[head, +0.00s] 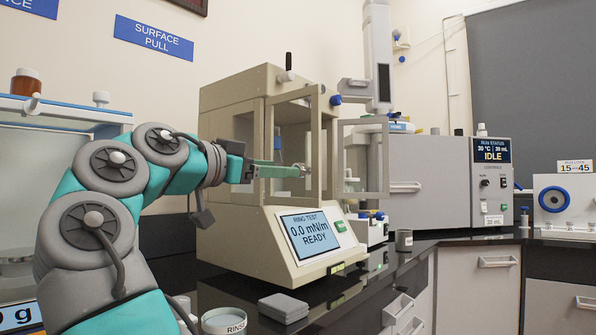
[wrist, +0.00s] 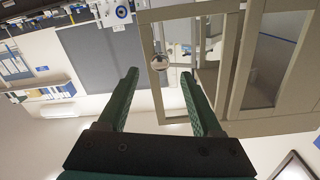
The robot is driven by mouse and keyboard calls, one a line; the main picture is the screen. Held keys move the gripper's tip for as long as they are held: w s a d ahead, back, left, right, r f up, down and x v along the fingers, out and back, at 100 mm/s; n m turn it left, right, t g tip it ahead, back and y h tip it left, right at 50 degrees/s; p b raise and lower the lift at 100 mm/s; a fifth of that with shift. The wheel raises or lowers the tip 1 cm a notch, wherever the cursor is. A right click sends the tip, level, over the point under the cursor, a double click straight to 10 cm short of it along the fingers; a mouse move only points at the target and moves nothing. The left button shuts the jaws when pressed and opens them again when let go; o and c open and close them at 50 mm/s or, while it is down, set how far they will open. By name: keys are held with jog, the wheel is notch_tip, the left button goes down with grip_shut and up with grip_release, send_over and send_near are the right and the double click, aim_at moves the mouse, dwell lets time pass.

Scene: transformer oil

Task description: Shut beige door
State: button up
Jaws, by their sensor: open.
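The beige door (head: 385,158) is a glazed frame on the beige ring-test instrument (head: 228,215). It stands open, swung out to the right of the front opening. My gripper (head: 300,172) is open and empty, in front of the instrument's opening and left of the door. In the wrist view the door frame (wrist: 147,48) shows upside down beyond my open fingers (wrist: 158,75). A small round metal piece shows between the fingertips there; I cannot tell whether it is on the door. Contact between gripper and door cannot be made out.
The instrument's screen (head: 308,235) reads 0.0 mN/m, READY. A grey stack (head: 283,307) and a dish labelled RINSE (head: 223,320) lie on the dark counter in front. A small grey cup (head: 404,240) stands to the right. A grey IDLE unit (head: 440,185) stands behind the door.

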jog(key=shift+x, duration=3.2)
grip_shut()
